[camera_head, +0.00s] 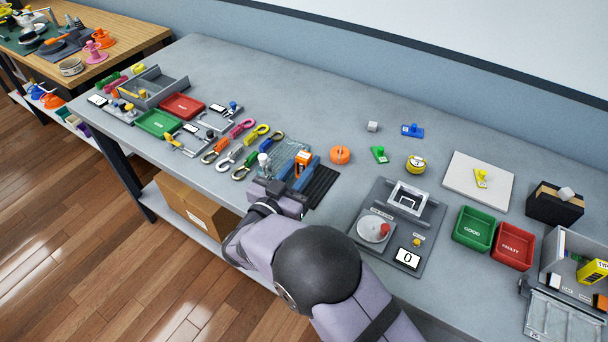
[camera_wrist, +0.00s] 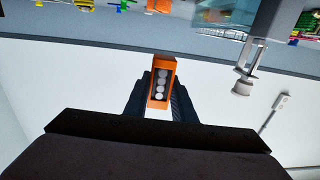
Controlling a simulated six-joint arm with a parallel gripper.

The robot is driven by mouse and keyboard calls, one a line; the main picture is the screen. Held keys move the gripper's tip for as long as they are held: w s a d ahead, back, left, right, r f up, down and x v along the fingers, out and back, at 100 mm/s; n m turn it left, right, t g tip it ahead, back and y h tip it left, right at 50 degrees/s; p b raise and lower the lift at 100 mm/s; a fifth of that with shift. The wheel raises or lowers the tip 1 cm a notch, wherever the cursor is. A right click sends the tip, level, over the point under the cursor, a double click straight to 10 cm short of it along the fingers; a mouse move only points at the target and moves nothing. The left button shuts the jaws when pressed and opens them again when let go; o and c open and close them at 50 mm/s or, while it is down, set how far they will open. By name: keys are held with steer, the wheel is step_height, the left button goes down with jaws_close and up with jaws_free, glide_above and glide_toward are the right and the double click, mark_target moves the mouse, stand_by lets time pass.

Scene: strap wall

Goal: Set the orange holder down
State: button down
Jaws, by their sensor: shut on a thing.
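An orange holder (camera_head: 303,158) is between the fingers of my gripper (camera_head: 297,172), just left of the middle of the table in the head view. In the wrist view the orange holder (camera_wrist: 160,71) is boxy and shows a column of several pale round shapes on a dark face. The dark fingers of my gripper (camera_wrist: 158,97) are shut on its two sides. In the head view the holder appears over the blue-grey and black ribbed mats. I cannot tell whether its underside is touching anything.
A black ribbed mat (camera_head: 322,186) lies right of my gripper. An orange roll (camera_head: 340,155) lies farther right. Several coloured carabiner straps (camera_head: 244,130) lie to the left. A grey station with a white dish (camera_head: 373,229) stands right of my arm. Bare table lies behind the orange roll.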

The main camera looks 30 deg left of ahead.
steer(key=shift+r, duration=0.6)
steer(key=shift+w, duration=0.1)
